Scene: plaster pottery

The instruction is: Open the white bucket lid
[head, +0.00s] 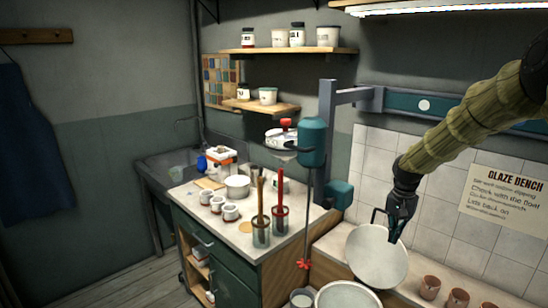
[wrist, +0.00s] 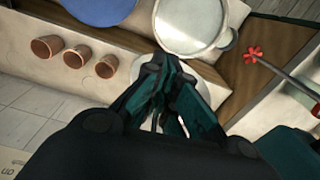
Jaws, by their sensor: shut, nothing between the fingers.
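A round white bucket lid (head: 372,262) stands at the lower right in the head view and appears steeply tilted, with a dark bracket at its upper left edge. My gripper (head: 394,236) is shut and empty, overlapping the lid's upper right part. Whether it touches the lid cannot be told. In the wrist view my gripper's fingers (wrist: 160,62) are together, and part of a pale round surface (wrist: 208,76) shows behind them. The fingers hide most of that surface. A white round vessel (wrist: 188,22) with side handles lies just beyond the fingertips there.
Terracotta cups (head: 430,287) stand on the bench to the right. The tiled wall (head: 440,218) is close behind. A blue round thing (wrist: 92,6) is at the wrist view's top left.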

